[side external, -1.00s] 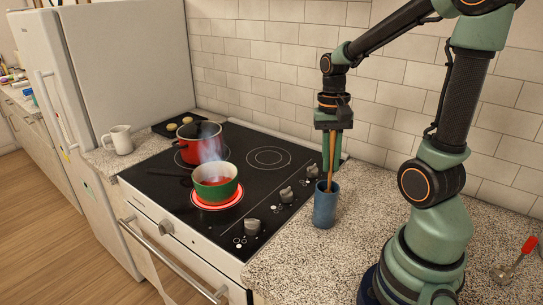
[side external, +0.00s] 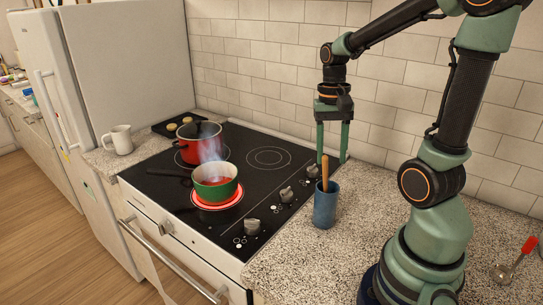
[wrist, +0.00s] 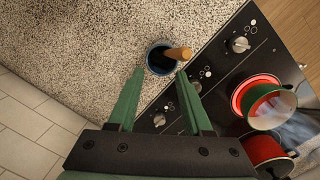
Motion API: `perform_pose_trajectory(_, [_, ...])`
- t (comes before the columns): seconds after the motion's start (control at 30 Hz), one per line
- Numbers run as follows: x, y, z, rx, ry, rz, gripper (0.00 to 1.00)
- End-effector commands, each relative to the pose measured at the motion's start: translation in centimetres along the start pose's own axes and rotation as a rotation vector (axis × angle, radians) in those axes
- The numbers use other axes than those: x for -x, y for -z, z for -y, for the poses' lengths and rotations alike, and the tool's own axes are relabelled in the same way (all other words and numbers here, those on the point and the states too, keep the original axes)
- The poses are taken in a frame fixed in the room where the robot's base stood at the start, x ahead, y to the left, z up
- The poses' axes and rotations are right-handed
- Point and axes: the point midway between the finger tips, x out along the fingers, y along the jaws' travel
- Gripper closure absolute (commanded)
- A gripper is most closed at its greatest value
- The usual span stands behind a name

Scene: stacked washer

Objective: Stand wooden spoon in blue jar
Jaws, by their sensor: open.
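The wooden spoon (side external: 325,173) stands in the blue jar (side external: 325,207), with its handle sticking up above the rim. Its lower end is hidden inside the jar. In the wrist view, the spoon handle (wrist: 179,54) leans over the right side of the rim of the jar (wrist: 153,67). My gripper (side external: 332,158) is open and empty, above and just behind the jar. In the wrist view its two fingers (wrist: 160,72) are spread apart, and neither holds the spoon.
A green pot (side external: 216,193) steams on a glowing red burner left of the jar. A red pot (side external: 200,152) is behind it on the black cooktop (side external: 268,180). A white pitcher (side external: 121,140) stands far left. A red-handled utensil (side external: 528,246) lies at right.

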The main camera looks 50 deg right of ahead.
Motion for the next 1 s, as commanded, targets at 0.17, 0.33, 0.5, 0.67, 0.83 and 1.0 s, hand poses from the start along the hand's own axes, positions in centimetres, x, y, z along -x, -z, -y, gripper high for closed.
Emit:
perform_pose_trajectory(0.17, [3.8,0.1,0.1,0.0,0.003,-0.006,0.5])
perform_pose_trajectory(0.33, [7.0,0.1,0.0,0.0,0.002,-0.004,0.5])
perform_pose_trajectory(0.5, [9.2,0.0,0.0,0.0,0.001,-0.002,0.5])
perform_pose_trajectory(0.67, [9.9,0.0,0.0,0.0,0.0,0.0,0.5])
perform_pose_trajectory(0.83, [10.0,0.0,0.0,0.0,0.0,0.0,0.5])
perform_pose_trajectory(1.0, [9.9,0.0,0.0,0.0,0.0,0.0,0.5])
